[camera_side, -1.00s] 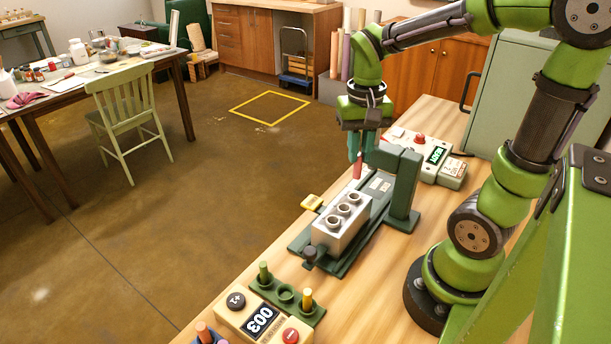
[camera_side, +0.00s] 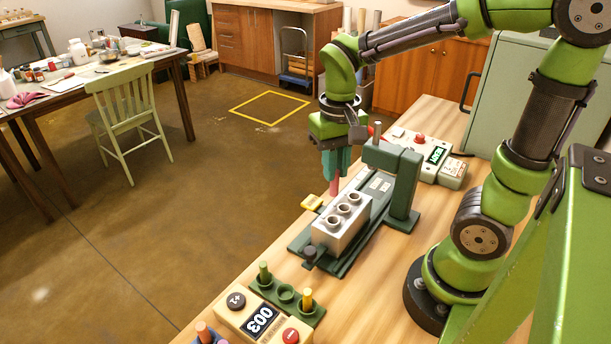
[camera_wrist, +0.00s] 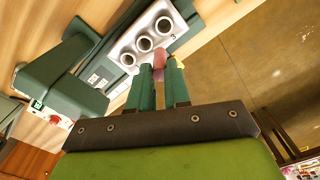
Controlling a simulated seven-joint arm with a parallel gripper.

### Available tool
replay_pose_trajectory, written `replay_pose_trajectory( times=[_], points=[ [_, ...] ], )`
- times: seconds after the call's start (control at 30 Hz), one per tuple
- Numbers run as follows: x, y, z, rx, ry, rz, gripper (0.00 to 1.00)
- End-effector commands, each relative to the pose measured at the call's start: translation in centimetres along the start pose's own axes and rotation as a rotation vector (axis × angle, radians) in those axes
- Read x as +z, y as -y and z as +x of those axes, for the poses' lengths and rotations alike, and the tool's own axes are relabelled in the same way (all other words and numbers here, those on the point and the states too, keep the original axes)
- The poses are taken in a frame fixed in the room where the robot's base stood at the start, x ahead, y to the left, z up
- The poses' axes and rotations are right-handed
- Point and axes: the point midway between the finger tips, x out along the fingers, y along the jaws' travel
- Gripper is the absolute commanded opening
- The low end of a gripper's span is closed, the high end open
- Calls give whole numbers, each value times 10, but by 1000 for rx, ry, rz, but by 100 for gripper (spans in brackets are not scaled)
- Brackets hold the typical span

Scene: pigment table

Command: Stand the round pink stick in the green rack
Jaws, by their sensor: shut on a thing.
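My gripper (camera_side: 336,165) is shut on the pink stick (camera_side: 334,186), which hangs down below the fingertips beside the grey block with round holes (camera_side: 341,228). In the wrist view the pink stick (camera_wrist: 160,63) shows between the green fingers, its upper part hidden by them. The green rack (camera_side: 286,293) lies at the front of the table. A green stick (camera_side: 264,270) stands at its left end and a yellow stick (camera_side: 307,297) at its right end. Its middle hole looks empty.
The grey block sits in a dark green press (camera_side: 405,190) with an upright post and overhanging arm. A counter box reading 003 (camera_side: 262,319) stands in front of the rack. A lit control box (camera_side: 437,156) stands behind the press. Bare wood lies right of the rack.

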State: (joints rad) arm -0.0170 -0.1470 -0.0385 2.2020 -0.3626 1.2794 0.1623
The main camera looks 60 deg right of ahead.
Motion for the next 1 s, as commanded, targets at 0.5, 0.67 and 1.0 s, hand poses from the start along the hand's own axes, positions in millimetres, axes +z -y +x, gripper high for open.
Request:
replay_pose_trajectory(
  times=[0.5,0.67,1.0],
  points=[
    [104,140,51,3,2,-357,0],
    [102,148,54,0,0,-283,0],
    [101,148,77,2,1,-274,0]
  ],
)
